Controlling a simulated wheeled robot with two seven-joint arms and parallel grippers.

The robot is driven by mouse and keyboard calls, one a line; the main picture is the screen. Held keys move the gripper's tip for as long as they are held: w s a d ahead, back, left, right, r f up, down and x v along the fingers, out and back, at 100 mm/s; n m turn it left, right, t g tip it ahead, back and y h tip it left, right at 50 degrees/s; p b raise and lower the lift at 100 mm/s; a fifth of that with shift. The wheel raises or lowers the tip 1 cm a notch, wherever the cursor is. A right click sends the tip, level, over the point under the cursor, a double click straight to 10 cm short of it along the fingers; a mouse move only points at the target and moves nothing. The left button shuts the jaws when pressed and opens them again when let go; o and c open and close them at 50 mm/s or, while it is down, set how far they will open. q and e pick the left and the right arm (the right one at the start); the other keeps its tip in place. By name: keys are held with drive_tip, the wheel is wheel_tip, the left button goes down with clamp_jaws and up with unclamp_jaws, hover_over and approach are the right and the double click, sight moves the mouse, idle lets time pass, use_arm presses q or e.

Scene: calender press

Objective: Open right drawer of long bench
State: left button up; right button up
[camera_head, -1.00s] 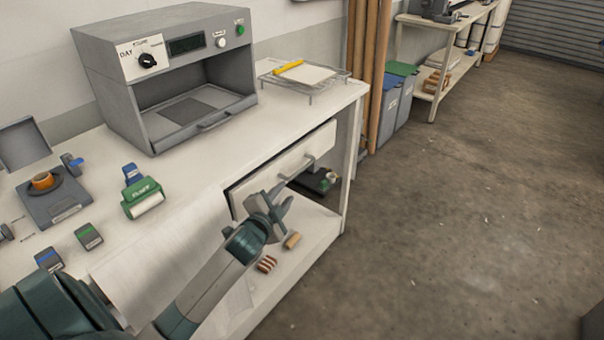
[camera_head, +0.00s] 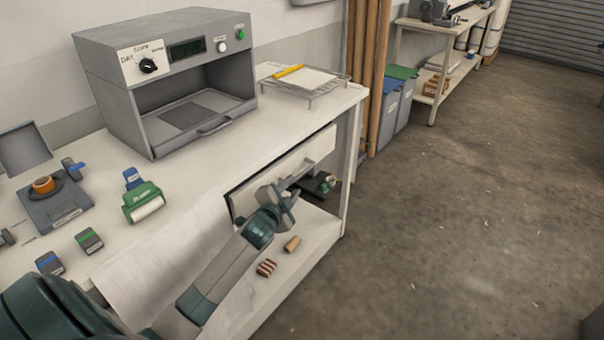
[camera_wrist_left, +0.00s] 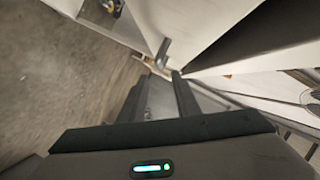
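The long bench (camera_head: 215,150) has a pale drawer front (camera_head: 262,179) under its right end, with a dark gap along its left edge. Its grey bar handle (camera_head: 300,171) is partly hidden by my left gripper. My left gripper (camera_head: 291,187) is at the handle, in front of the drawer, with its fingers apart. In the left wrist view, the two dark fingers of my gripper (camera_wrist_left: 164,78) point towards a grey handle (camera_wrist_left: 162,50), which shows at or just beyond the fingertips. I cannot tell whether they touch it. My right gripper is not in view.
A grey light booth (camera_head: 165,75), a wire rack (camera_head: 305,82) and a green roller tool (camera_head: 142,203) stand on the bench top. Small rolls (camera_head: 266,268) lie on the lower shelf. Brown poles (camera_head: 372,80) stand beyond the bench. The floor (camera_head: 450,220) to the right is clear.

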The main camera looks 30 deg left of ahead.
sight(300, 176)
use_arm(q)
drive_tip(key=x, duration=1.1)
clamp_jaws()
